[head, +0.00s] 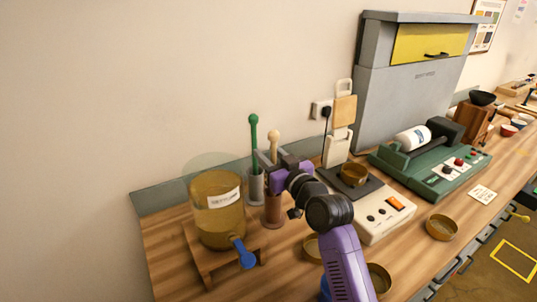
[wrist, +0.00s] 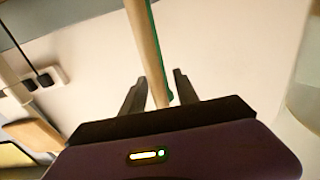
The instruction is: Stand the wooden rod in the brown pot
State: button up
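The wooden rod (head: 274,146), pale with a round knob on top, stands upright in the head view. The brown pot (head: 272,210) is directly below it. The rod's lower part is hidden by my gripper and the pot, so its foot cannot be seen. My gripper (head: 268,162) is at the rod's upper part, above the pot. In the wrist view the rod (wrist: 145,45) runs down between the two fingers of my gripper (wrist: 158,80). The fingers stand apart, with a visible gap beside the rod, so my gripper looks open around it.
A green rod (head: 254,133) stands in a grey pot (head: 256,187) just left of the brown pot. A large amber vessel with a blue tap (head: 245,256) stands further left on a wooden stand. A scale (head: 385,214) and a green roller machine (head: 434,172) are to the right.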

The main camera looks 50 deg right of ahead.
jog(key=shift+s, duration=0.35)
jog(key=b+v, duration=0.2)
jog(key=v, duration=0.9)
jog(key=s+a+f+y, duration=0.1)
jog(key=s+a+f, duration=0.4)
jog(key=s+a, duration=0.1)
jog(key=s+a+f+n+g+y, duration=0.1)
jog(key=s+a+f, duration=0.4)
jog(key=s+a, duration=0.1)
jog(key=s+a+f+g, duration=0.1)
jog(key=s+a+f, duration=0.4)
jog(key=s, duration=0.3)
jog(key=shift+s+a+n+y, duration=0.3)
jog(key=shift+a+y, duration=0.1)
jog(key=shift+a, duration=0.4)
jog(key=s+a+r+n+y, duration=0.1)
jog(key=s+a, duration=0.3)
jog(key=s, duration=0.4)
jog(key=shift+s+a+n+g+y, duration=0.2)
jog(key=shift+s+n+g+y, duration=0.15)
jog(key=shift+y, duration=0.25)
